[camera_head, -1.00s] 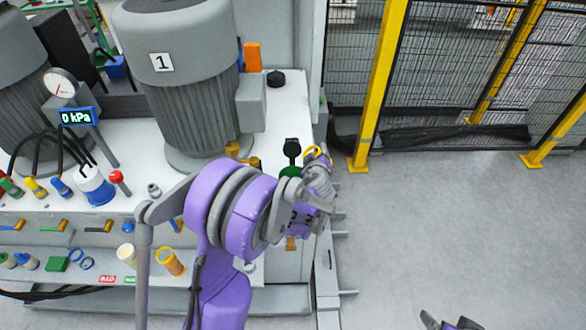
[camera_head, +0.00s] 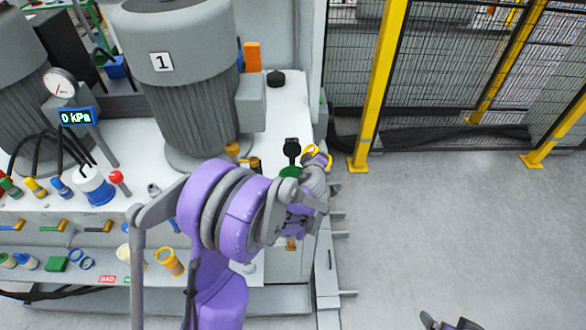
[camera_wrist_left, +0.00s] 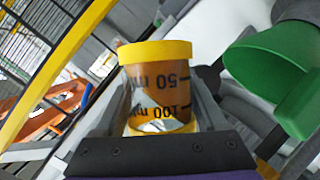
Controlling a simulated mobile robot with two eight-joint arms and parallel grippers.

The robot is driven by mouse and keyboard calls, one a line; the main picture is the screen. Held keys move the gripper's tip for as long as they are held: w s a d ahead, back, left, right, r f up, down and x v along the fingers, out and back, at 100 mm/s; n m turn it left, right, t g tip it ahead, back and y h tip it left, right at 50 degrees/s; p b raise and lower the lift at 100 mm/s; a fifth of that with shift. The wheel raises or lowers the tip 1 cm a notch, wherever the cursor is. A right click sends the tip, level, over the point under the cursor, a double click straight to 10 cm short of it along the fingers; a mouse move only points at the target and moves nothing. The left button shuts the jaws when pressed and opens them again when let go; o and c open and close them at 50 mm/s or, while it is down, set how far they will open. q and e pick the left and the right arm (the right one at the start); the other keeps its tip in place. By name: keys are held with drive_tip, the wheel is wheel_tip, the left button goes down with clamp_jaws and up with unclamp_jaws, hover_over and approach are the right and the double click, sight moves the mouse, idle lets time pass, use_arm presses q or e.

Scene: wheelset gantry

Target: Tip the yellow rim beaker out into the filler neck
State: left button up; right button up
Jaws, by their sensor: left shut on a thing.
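The yellow rim beaker (camera_wrist_left: 155,52) is in my left gripper (camera_wrist_left: 160,110), between its two fingers in the left wrist view. It is clear with black 50 ml and 100 ml marks and looks amber inside. In the head view its yellow rim (camera_head: 322,153) shows just right of the green filler neck (camera_head: 290,172). In the wrist view the green neck (camera_wrist_left: 275,80) is close to the right of the beaker, apart from it. My arm partly hides the neck and beaker in the head view. My right gripper (camera_head: 449,323) is open and empty at the bottom edge.
A grey motor marked 1 (camera_head: 180,80) stands behind my left arm. A beaker with an orange-yellow rim (camera_head: 170,262) and a pale cup (camera_head: 125,255) stand on the lower shelf. A yellow-framed mesh fence (camera_head: 375,95) is at the right, with clear floor before it.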

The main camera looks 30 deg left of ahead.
use_arm(q)
drive_tip(key=shift+r, duration=0.15)
drive_tip(key=shift+w+d+n, duration=0.1)
drive_tip(key=shift+n, duration=0.2)
drive_tip(key=shift+r, duration=0.1)
idle(0.5)
drive_tip(key=shift+r+n+h, duration=0.1)
drive_tip(key=shift+n+h, duration=0.2)
drive_tip(key=shift+t, duration=0.3)
drive_tip(key=shift+r, duration=0.15)
drive_tip(key=shift+n, duration=0.3)
